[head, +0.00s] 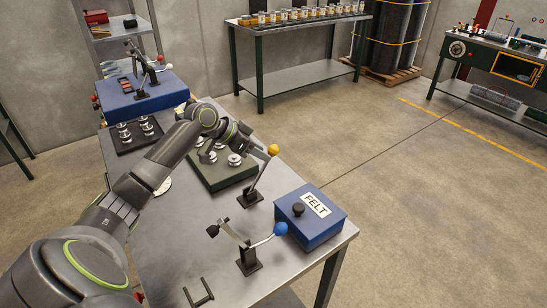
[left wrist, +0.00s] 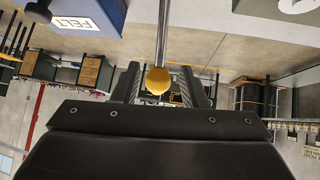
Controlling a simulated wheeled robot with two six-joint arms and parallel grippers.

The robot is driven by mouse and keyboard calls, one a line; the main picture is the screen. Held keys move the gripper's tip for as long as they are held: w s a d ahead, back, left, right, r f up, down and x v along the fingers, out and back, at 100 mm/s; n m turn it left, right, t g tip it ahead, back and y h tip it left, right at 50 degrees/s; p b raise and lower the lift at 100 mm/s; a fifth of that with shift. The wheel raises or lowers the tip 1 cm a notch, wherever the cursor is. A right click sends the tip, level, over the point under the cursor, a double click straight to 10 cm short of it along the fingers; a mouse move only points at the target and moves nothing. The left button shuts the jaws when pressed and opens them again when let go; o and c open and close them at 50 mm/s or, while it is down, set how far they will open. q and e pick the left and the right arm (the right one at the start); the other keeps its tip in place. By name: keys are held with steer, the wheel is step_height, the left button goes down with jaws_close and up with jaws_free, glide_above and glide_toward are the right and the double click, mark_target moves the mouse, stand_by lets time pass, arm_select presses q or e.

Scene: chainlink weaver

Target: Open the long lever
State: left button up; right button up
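A lever with a yellow knob (head: 273,150) stands on a dark foot on the metal table, its rod leaning up to the right. My left gripper (head: 264,153) is at this knob. In the left wrist view the yellow knob (left wrist: 158,80) and its rod lie between my two fingers (left wrist: 160,88), with a gap on each side, so the gripper looks open around it. A shorter-looking lever with a blue knob (head: 280,229) and a dark-ended arm stands nearer on the table.
A blue box marked FELT (head: 318,236) sits close to both levers at the table's (head: 180,246) right edge. Trays with metal parts (head: 221,176) and a blue box with levers (head: 140,102) stand farther back. A dark U-shaped piece (head: 199,297) lies near the front.

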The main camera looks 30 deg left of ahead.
arm_select(q)
steer(key=p+x, duration=0.1)
steer(key=x, duration=0.5)
steer(key=shift+w+d, duration=0.15)
steer(key=shift+c, duration=0.5)
jaws_close()
